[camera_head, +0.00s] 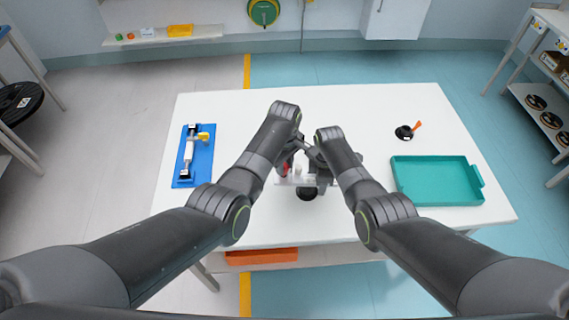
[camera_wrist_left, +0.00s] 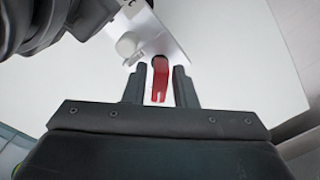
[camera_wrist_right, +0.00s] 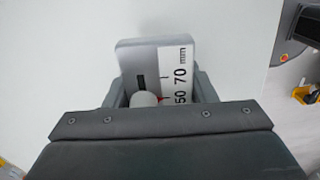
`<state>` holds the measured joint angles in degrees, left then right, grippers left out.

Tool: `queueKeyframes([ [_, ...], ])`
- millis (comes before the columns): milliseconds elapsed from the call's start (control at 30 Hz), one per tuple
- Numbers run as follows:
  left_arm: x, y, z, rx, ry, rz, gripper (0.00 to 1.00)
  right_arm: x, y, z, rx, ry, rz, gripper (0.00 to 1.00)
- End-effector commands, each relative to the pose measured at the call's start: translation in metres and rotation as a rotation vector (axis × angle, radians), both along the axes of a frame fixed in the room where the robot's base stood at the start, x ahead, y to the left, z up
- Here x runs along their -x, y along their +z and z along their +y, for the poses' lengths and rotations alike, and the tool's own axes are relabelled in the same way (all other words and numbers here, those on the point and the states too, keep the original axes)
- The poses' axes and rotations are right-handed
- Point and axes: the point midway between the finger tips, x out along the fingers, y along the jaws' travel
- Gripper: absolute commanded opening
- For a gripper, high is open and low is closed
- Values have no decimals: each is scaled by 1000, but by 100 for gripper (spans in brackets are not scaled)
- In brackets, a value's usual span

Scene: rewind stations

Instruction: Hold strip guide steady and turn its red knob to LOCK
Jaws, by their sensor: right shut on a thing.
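The strip guide (camera_head: 287,182) is a pale plate at the middle front of the table, partly hidden by my arms. In the right wrist view its plate (camera_wrist_right: 150,58) carries a scale marked 50, 70 and mm, and my right gripper (camera_wrist_right: 162,92) is shut on it. The red knob (camera_wrist_left: 160,78) is a lever-like piece on the guide beside a white round knob (camera_wrist_left: 127,45). My left gripper (camera_wrist_left: 160,88) is open, with one finger on each side of the red knob and small gaps visible. Any LOCK marking is not readable.
A blue tray (camera_head: 203,160) with a white and yellow tool lies at the left. An empty teal tray (camera_head: 436,198) is at the right, with a small black piece with an orange lever (camera_head: 405,132) behind it. The table's back middle is clear.

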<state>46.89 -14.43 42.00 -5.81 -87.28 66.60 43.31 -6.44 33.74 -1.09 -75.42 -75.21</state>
Motion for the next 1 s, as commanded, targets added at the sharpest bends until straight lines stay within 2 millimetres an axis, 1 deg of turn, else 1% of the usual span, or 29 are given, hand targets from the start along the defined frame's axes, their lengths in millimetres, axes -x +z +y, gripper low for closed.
queueKeyframes([
  [33, 0, 0, 0, 0, 0, 0, 32, 0, 0, 0, 0, 0, 1, 17],
  [67, 0, 0, 0, 0, 0, 0, 35, 0, 0, 0, 0, 0, 1, 17],
  [333, 0, 0, 0, -1, -1, 1, 35, 0, 0, 0, 0, 0, 1, 17],
  [467, 0, 6, 0, 1, -1, -1, 35, 0, 0, 0, 0, 0, 1, 17],
  [567, -1, 16, -1, 1, -1, -1, 35, 0, 0, 0, 0, 0, 0, 17],
  [667, 0, 31, -1, 3, -1, -3, 35, 0, 0, 0, 0, 0, 0, 17],
  [900, -1, 82, -1, 1, -1, -4, 35, 0, 0, 0, 0, 0, 0, 17],
  [1000, -1, 99, 0, 1, -1, -3, 35, 0, 0, 0, 0, 0, 0, 17],
])
